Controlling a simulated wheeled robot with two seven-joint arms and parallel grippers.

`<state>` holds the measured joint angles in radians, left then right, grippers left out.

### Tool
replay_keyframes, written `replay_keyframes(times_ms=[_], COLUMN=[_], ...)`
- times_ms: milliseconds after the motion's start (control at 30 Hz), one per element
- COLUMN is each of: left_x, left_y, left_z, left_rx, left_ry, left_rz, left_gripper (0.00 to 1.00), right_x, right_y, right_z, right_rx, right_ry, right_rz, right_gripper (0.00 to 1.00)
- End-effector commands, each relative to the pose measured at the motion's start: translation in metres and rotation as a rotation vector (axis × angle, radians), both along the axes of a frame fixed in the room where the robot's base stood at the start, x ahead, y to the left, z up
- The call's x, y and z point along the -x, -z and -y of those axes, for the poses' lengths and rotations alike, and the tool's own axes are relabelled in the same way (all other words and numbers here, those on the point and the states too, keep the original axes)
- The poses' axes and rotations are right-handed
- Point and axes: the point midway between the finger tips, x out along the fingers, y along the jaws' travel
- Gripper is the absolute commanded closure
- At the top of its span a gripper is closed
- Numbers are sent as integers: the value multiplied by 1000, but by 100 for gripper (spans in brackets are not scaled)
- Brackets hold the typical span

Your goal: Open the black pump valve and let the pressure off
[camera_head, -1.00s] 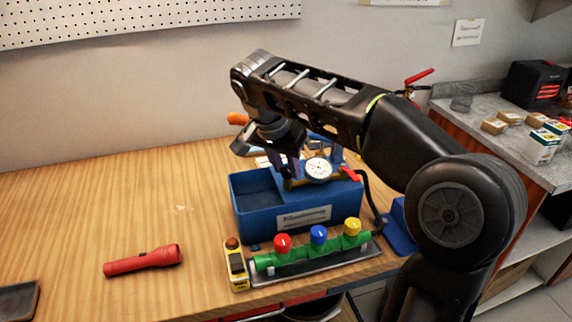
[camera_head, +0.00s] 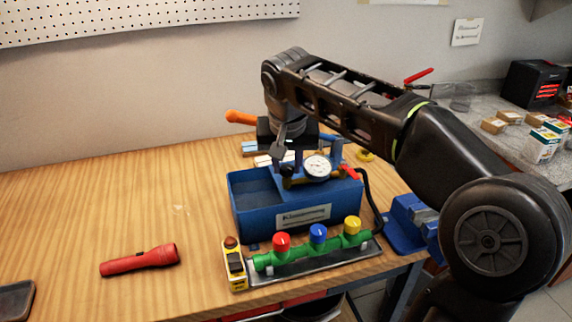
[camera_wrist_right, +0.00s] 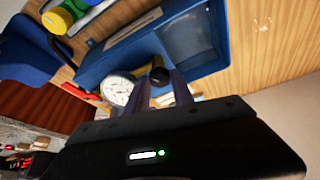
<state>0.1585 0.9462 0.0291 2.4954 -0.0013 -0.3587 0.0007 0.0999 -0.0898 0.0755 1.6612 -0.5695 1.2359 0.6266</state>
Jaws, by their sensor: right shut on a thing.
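The blue test pump (camera_head: 300,217) stands on the wooden bench, with a white-faced gauge (camera_head: 317,167) on its brass fitting. The gauge also shows in the right wrist view (camera_wrist_right: 117,90). The black pump valve (camera_wrist_right: 158,76) is a dark round knob beside the gauge; in the head view (camera_head: 287,172) it is small and partly hidden by the fingers. My right gripper (camera_head: 288,163) points down over the pump. It is shut on the black valve, whose end shows between its fingers in the wrist view (camera_wrist_right: 161,86). My left gripper is in no view.
A red flashlight (camera_head: 140,260) lies left. A blue vise (camera_head: 408,228) stands right. The bench's left middle is clear.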

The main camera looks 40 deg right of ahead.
Motion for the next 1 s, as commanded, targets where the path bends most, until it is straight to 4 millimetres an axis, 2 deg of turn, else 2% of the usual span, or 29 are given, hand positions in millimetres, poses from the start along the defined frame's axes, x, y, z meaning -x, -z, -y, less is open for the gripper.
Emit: replay_keyframes(times_ms=[600, 1000], left_x=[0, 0], left_y=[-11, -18], left_z=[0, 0], left_rx=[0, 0], left_ry=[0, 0], left_rz=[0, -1], left_gripper=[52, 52], right_x=[2, 2], right_y=[-1, 0], right_z=[5, 7], right_rx=[-3, -2], right_ry=[-577, -835], right_rz=[-1, -3], right_gripper=[100, 100])
